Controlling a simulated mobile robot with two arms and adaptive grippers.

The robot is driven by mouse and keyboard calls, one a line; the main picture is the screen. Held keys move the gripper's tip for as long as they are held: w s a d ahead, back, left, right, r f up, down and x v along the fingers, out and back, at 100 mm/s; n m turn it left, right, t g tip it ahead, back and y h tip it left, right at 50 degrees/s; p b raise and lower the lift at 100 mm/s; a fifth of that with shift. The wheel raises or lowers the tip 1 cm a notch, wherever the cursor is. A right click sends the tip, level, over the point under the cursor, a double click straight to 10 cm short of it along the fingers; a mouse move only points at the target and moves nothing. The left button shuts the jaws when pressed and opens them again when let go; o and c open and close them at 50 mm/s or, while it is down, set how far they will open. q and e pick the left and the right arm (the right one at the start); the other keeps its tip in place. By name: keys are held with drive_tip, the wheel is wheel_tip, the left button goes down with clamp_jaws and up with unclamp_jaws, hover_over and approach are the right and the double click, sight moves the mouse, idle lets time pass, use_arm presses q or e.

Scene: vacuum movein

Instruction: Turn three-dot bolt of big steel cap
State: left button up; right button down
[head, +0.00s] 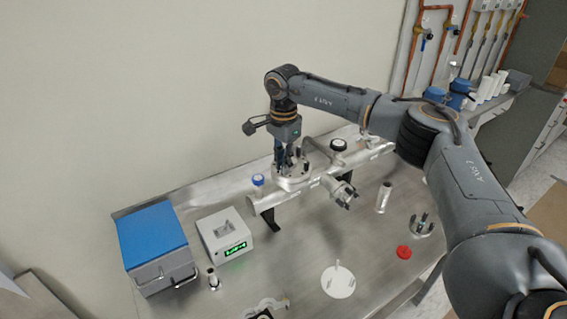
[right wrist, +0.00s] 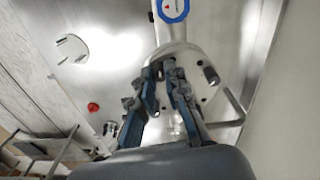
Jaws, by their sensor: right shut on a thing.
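The big steel cap (head: 297,183) sits on top of the steel pipe assembly (head: 268,203), left of centre in the head view. In the right wrist view the cap (right wrist: 180,124) shows as a round plate with dark bolts around its rim. One bolt (right wrist: 210,74) stands free to the right of my fingers. My right gripper (head: 284,163) points down over the cap. In the right wrist view my right gripper (right wrist: 165,70) is shut on a bolt at the cap's rim, mostly hidden by the fingers. Dot marks are too small to read. My left gripper is out of view.
A blue-lidded box (head: 152,233) and a grey device with a green display (head: 222,236) stand at the left. A white disc (head: 338,282), a red cap (head: 404,252) and a flange with bolts (head: 421,226) lie in front. The wall is close behind the pipe.

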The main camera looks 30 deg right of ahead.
drive_tip(key=m, duration=1.3)
drive_tip(key=shift+m, duration=0.4)
drive_tip(key=m, duration=1.3)
drive_tip(key=shift+m, duration=0.4)
drive_tip(key=c, duration=1.4)
unclamp_jaws()
drive_tip(key=shift+o, duration=0.2)
